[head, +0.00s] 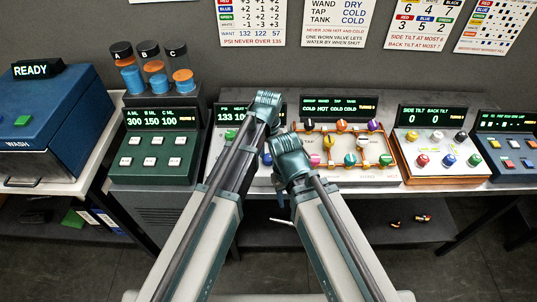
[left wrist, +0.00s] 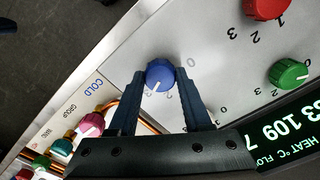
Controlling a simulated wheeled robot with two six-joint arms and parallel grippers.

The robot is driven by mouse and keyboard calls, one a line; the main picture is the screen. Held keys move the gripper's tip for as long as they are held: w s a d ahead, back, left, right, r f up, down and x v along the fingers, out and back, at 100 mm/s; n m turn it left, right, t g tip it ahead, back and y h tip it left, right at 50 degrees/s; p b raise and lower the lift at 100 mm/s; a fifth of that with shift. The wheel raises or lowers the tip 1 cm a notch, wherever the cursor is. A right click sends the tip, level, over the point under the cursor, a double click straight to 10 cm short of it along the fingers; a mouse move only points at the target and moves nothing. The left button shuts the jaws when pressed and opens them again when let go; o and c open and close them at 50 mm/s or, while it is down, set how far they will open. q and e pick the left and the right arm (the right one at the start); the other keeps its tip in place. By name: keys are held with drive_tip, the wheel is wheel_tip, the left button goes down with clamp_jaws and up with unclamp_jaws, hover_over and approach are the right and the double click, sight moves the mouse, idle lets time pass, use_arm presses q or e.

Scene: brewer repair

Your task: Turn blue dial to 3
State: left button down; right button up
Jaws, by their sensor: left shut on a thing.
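The blue dial (left wrist: 160,73) sits on the grey panel in the left wrist view, with one finger of my left gripper (left wrist: 160,78) on each side of it. The left gripper is shut on the dial. The dial's white pointer mark faces the lower left of that view. A 0 shows to the dial's right; the numeral by the pointer is partly hidden and I cannot read it surely. In the head view the dial (head: 267,158) is mostly covered by my arms. My right arm's wrist shows there, but its jaws do not.
A red dial (left wrist: 266,7) and a green dial (left wrist: 288,74) share the panel. The heat display (left wrist: 287,135) is beside them. The neighbouring valve panel has a pink knob (left wrist: 90,124) near the left finger. A tilt console (head: 433,146) stands to the right.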

sight(268, 158)
idle(0.4)
use_arm(q)
drive_tip(key=shift+c, duration=1.7)
unclamp_jaws()
drive_tip(key=shift+r, duration=0.1)
wheel_tip(268, 158, up, 14)
drive_tip(key=p, duration=1.4)
drive_tip(key=shift+f, duration=0.2)
drive_tip(key=s+a+f+n+y+b, duration=0.1)
drive_tip(key=s+a+f+n+b, duration=0.2)
drive_tip(key=s+f+b, duration=1.1)
drive_tip(key=s+a, duration=0.2)
drive_tip(key=a, duration=0.1)
drive_tip(key=shift+s, duration=0.3)
